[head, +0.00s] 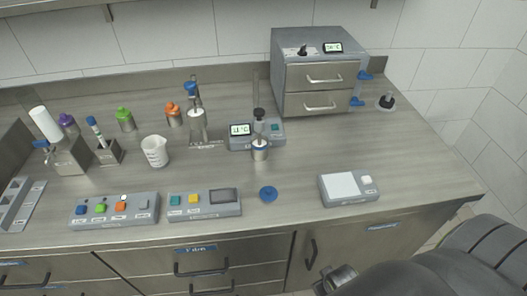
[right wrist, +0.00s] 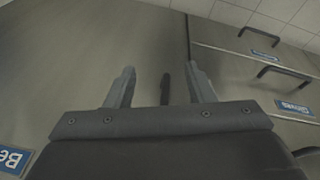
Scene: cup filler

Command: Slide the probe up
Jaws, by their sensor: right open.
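The probe (head: 258,114) has a black grip and sits on an upright rod (head: 256,88) rising from a grey heater unit (head: 271,127) with a lit display. A small metal cup with a blue band (head: 259,149) stands directly below the probe, in front of the unit. I cannot tell whether the probe tip is inside the cup. My right gripper (head: 336,281) is low at the bottom of the head view, in front of the cabinet and well away from the probe. In the right wrist view its fingers (right wrist: 161,84) are apart and nothing is held. My left gripper is not in view.
A blue lid (head: 268,193) and a scale (head: 345,187) lie near the front. Button boxes (head: 114,209) stand front left. A white beaker (head: 155,152) and bottles are left of the unit. A drawer box (head: 319,84) is behind right. The counter's right end is mostly clear.

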